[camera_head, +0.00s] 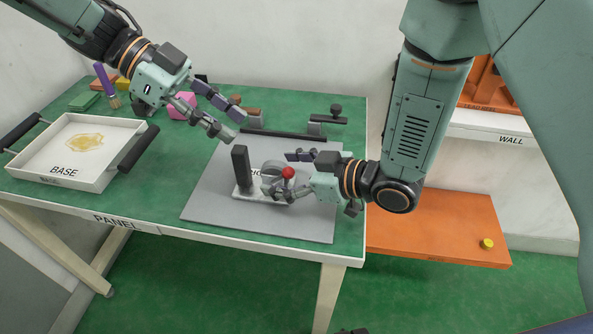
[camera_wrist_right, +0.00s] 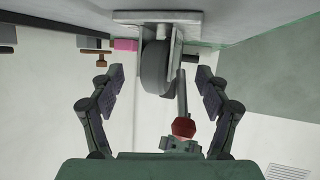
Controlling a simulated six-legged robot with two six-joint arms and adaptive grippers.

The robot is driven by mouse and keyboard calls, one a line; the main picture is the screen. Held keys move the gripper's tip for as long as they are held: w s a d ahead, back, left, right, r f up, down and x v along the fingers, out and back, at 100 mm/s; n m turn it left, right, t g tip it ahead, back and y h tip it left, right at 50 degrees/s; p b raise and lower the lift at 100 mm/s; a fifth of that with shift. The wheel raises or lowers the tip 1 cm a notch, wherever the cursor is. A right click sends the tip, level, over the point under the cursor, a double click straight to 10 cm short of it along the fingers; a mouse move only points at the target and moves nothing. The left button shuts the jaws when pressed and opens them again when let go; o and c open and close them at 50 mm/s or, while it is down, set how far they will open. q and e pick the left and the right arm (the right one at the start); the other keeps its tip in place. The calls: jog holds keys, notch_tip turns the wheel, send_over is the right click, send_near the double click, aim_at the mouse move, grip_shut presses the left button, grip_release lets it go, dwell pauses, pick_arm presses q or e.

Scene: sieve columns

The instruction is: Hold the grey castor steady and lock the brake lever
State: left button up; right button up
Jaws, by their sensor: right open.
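The grey castor (camera_head: 272,170) sits on a pale base on the grey mat; its wheel (camera_wrist_right: 154,72) and bracket (camera_wrist_right: 174,40) show in the right wrist view. The brake lever has a red knob (camera_head: 288,172), which also shows in the wrist view (camera_wrist_right: 183,127) on a grey rod. My right gripper (camera_head: 281,174) is open at the castor's right side. In the wrist view its fingers (camera_wrist_right: 158,95) stand apart on either side of the lever and wheel, with no grip visible. My left gripper (camera_head: 236,126) is open and empty in the air, behind and left of the castor.
A white tray (camera_head: 111,177) marked BASE is at the left. An orange shelf (camera_head: 440,225) is at the right. The mat's front (camera_head: 235,220) is clear.

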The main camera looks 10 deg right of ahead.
jog(key=shift+w+a+f, duration=0.1)
jog(key=shift+w+a, duration=0.05)
jog(key=shift+a, duration=0.15)
jog(key=c, duration=1.6)
jog(key=o, duration=1.6)
jog(key=shift+d, duration=0.1)
jog(key=v, duration=1.1)
jog(key=shift+s+d, duration=0.3)
